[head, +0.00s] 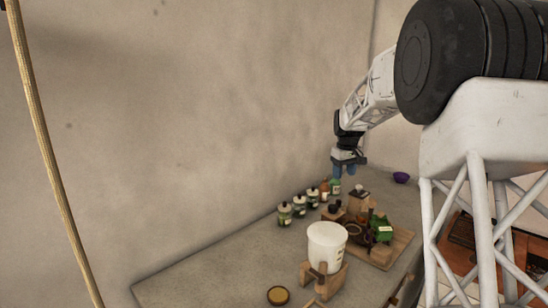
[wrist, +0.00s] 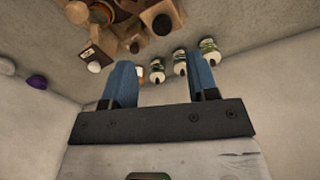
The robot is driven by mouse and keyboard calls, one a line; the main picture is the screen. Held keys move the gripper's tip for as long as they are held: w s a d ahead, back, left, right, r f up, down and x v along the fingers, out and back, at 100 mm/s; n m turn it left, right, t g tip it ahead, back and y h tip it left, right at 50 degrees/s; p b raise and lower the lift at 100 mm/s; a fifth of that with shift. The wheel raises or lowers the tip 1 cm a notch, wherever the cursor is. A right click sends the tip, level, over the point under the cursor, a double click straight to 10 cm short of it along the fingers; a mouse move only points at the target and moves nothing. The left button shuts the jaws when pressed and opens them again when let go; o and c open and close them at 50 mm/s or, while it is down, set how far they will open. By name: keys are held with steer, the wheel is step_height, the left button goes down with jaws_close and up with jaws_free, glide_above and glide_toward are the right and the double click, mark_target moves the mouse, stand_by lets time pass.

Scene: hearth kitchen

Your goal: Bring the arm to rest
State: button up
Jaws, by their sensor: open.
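My arm reaches in from the right in the head view. My gripper (head: 345,172) hangs above the back of the grey counter (head: 200,282), over the row of jars and bottles near the wall. In the wrist view my gripper (wrist: 162,85) shows two blue fingers set wide apart. Nothing is between the fingertips; jars show beyond them, apart from the fingers.
Several jars (head: 299,205) line the wall side. A white bucket (head: 326,245) stands near the front, with a brown lid (head: 278,295) beside it. A wooden board (head: 395,250) holds clutter. The counter's left is clear.

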steer(key=s+a+r+m, duration=0.1)
steer(key=s+r, duration=0.2)
steer(key=s, duration=0.7)
steer(key=s+a+r+m+t, duration=0.1)
steer(key=s+a+r, duration=0.1)
steer(key=s, duration=0.8)
steer(key=s+a+r+m, duration=0.1)
steer(key=s+r, duration=0.2)
steer(key=s, duration=0.7)
steer(key=s+f, duration=0.3)
steer(key=s, duration=0.6)
steer(key=s+a+f+m, duration=0.1)
steer(key=s+f, duration=0.1)
steer(key=s, duration=0.8)
steer(key=s+a+f+m+t, duration=0.1)
steer(key=s+f, duration=0.2)
steer(key=s, duration=0.7)
steer(key=shift+s+a+f, duration=0.2)
steer(key=shift+a+f, duration=0.05)
steer(key=shift+f, duration=0.05)
